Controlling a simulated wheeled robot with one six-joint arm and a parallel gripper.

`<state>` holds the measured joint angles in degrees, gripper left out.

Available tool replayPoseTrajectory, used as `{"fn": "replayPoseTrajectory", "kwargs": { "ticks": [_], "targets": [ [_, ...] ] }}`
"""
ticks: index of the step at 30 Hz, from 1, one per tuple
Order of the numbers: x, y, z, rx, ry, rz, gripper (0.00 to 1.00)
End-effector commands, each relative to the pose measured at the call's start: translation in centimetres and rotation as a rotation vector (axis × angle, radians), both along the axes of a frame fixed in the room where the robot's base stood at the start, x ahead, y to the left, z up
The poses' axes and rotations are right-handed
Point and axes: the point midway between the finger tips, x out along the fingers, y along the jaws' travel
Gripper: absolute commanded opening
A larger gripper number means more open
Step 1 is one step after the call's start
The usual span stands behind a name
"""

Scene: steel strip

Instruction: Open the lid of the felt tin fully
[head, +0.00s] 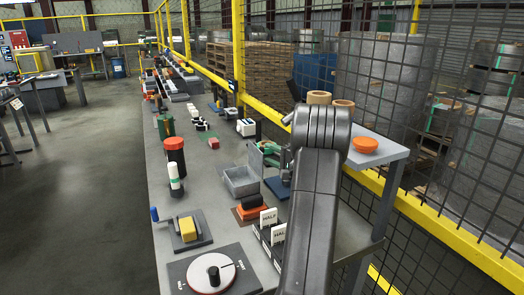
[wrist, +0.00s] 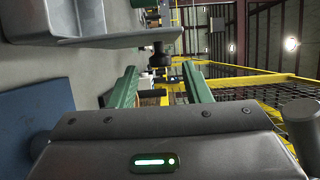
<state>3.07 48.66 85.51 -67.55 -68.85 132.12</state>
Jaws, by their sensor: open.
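A grey metal box (head: 240,193), which I take to be the felt tin, stands on the bench in the head view, left of my gripper. In the wrist view, a grey box-like part (wrist: 90,42) fills the upper left. A dark round knob (wrist: 160,57) shows beside its edge, beyond and between my fingertips. My gripper (wrist: 160,72) has two green fingers, spread apart with nothing held between them. In the head view, my gripper (head: 266,155) is beside the box's upper right, partly hidden by my arm.
A blue plate (head: 278,187) lies right of the box. An orange block with a black top (head: 252,206) and white HALF cards (head: 268,217) are nearer. A white-and-green bottle (head: 175,178) stands left. A yellow-railed mesh fence (head: 400,200) runs along the right.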

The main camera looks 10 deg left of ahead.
Motion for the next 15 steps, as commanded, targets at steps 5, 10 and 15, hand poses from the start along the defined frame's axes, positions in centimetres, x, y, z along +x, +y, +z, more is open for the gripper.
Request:
{"fn": "replayPoseTrajectory", "kwargs": {
  "ticks": [5,10,15],
  "targets": [
    [1.7,2.6,0.0,-0.001,-0.001,0.002,0.44],
    [2.5,3.8,0.0,0.000,0.000,0.001,0.44],
    [2.7,4.1,0.0,0.000,0.000,0.000,0.44]
  ]
}}
